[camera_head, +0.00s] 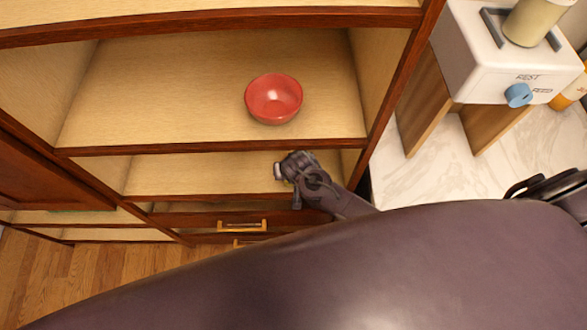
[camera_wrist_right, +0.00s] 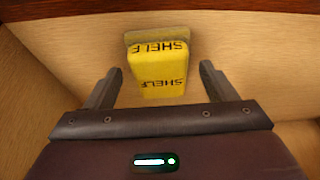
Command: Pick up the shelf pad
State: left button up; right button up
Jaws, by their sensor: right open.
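The shelf pad (camera_wrist_right: 163,82) is a yellow block with "SHELF" in black on two faces. It stands against a pale wooden surface in the right wrist view. My right gripper (camera_wrist_right: 160,72) is open, with one finger on each side of the pad's picture position and a visible gap to each. The pad appears ahead of the fingers and is not held. In the head view my right gripper (camera_head: 282,172) is at the lower cupboard shelf, and I cannot make out the pad there. Dark finger-like parts at the right edge, at the end of my large foreground arm, seem to be my left gripper (camera_head: 545,187), partly cut off.
A red bowl (camera_head: 273,98) sits on the shelf above my right gripper. Dark shelf edges and a cupboard side wall enclose the space. Drawers with handles (camera_head: 242,226) are below.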

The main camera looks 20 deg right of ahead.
jog(key=shift+c, duration=0.5)
jog(key=c, duration=0.9)
jog(key=shift+c, duration=0.4)
jog(key=shift+r, duration=0.1)
